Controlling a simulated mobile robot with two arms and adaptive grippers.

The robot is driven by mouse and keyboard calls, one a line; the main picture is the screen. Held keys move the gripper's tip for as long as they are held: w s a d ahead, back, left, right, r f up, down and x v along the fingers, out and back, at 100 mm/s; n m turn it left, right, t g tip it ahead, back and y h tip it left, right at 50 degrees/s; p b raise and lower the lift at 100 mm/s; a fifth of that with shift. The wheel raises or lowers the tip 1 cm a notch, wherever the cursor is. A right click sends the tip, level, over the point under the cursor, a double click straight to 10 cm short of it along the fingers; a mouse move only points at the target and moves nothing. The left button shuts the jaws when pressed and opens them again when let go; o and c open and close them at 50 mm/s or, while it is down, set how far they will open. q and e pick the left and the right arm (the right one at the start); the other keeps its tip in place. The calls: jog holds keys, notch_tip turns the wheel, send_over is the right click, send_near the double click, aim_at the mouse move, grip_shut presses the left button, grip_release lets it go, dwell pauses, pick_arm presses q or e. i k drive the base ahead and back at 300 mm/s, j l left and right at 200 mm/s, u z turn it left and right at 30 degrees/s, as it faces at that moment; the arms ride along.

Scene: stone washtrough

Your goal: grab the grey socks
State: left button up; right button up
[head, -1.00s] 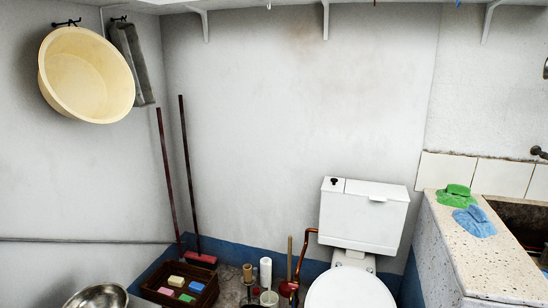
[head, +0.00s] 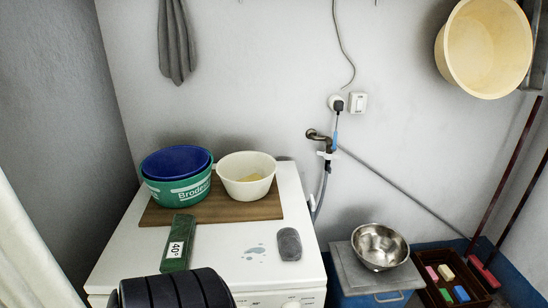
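A small dark grey rounded bundle (head: 289,244) lies on the white top of the washing machine (head: 235,272), near its front right. It could be the folded grey socks, but I cannot make out its fabric for certain. A longer grey cloth (head: 175,45) hangs on the back wall at the upper left; its top is cut off. Neither of my grippers shows in the head view.
A wooden board (head: 262,210) holds a green basin (head: 185,190) with a blue one in it, and a cream bowl (head: 262,170). A green box (head: 172,262) marked 40° lies in front. A steel bowl (head: 378,243) stands to the right, lower down.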

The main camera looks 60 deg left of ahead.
aim_at(290, 248)
jog(key=u, duration=1.8)
